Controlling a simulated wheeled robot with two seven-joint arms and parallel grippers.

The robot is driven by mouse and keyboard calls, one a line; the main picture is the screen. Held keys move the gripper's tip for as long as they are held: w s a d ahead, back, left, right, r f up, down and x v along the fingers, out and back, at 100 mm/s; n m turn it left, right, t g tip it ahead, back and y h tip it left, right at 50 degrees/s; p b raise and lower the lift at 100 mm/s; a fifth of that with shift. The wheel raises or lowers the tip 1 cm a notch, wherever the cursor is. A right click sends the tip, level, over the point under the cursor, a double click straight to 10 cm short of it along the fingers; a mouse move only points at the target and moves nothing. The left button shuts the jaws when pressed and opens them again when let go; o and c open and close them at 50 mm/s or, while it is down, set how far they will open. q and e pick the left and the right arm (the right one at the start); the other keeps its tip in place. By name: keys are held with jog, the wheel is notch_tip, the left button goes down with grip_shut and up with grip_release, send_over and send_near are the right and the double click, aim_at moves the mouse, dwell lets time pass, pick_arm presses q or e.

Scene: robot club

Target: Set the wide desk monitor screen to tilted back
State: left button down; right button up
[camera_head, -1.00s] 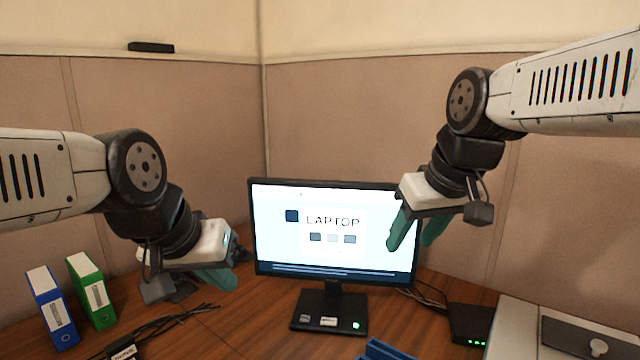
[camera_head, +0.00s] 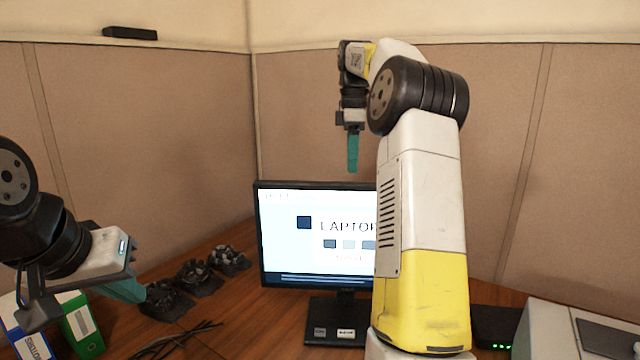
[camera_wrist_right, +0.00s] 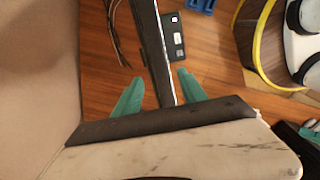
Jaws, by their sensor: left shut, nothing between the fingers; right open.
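The wide desk monitor (camera_head: 290,235) stands on its black base on the desk, its lit screen facing me. My right arm hides its right part. My right gripper (camera_head: 352,170) points down at the monitor's top edge in the head view, open. In the right wrist view the monitor (camera_wrist_right: 157,50) is seen nearly edge-on from above, running between the two teal fingers of my right gripper (camera_wrist_right: 158,92). I cannot tell whether either finger touches it. My left gripper (camera_head: 128,292) is shut and empty, left of the monitor and apart from it.
Dark crumpled-looking objects (camera_head: 195,276) and black cables (camera_head: 180,343) lie on the desk left of the monitor. Blue and green binders (camera_head: 80,327) stand at far left. A black box with green lights (camera_head: 497,325) and a grey case (camera_head: 560,330) are at right.

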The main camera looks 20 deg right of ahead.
aim_at(351, 183)
notch_tip(351, 183, down, 7)
dwell(0.4)
jog(key=shift+c, duration=0.4)
grip_shut()
dwell(1.0)
